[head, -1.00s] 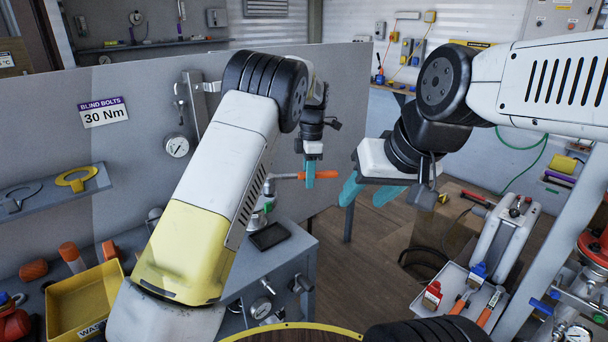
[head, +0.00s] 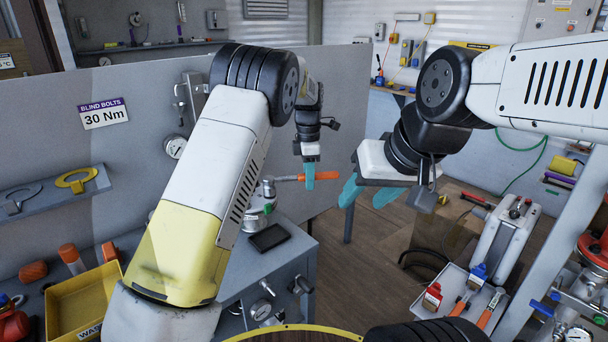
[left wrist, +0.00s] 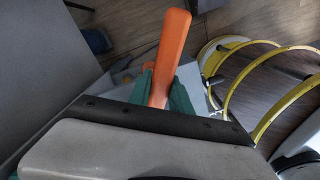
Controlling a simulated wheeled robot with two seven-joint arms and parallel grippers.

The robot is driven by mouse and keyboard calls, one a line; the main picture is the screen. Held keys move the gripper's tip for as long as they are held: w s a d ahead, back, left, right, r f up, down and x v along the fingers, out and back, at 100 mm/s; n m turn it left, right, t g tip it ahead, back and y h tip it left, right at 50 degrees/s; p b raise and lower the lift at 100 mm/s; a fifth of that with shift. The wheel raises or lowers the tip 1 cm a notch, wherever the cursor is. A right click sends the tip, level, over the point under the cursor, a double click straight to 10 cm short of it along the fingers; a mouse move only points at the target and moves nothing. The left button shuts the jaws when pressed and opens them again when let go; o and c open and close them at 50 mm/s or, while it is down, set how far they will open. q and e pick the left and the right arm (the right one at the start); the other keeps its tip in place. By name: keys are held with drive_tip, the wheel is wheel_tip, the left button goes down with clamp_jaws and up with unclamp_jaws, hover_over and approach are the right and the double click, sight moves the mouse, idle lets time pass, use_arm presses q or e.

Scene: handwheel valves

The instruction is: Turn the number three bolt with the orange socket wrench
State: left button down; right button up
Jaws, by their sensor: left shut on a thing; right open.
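My left gripper (head: 309,176) is shut on the orange handle of the socket wrench (head: 291,178), with teal fingers around it. The handle lies about level, and its metal head (head: 268,187) points left, above a green and silver fitting on the grey bench. In the left wrist view the orange handle (left wrist: 173,45) sticks out from between the teal fingers (left wrist: 165,90). I cannot tell whether the head sits on a bolt, and no bolt number is readable. My right gripper (head: 368,192) is open and empty, to the right of the wrench.
A grey bench (head: 255,270) bears a dark flat pad (head: 269,237). A grey panel with a "BLIND BOLTS 30 Nm" sign (head: 103,113) and a gauge (head: 175,146) stands behind. A yellow bin (head: 85,305) is at left; a tool tray (head: 455,300) is at lower right.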

use_arm(q)
drive_tip(key=shift+s, duration=0.15)
drive_tip(key=shift+r, duration=0.2)
idle(0.3)
drive_tip(key=shift+r, duration=0.55)
idle(0.4)
drive_tip(key=shift+r, duration=2.5)
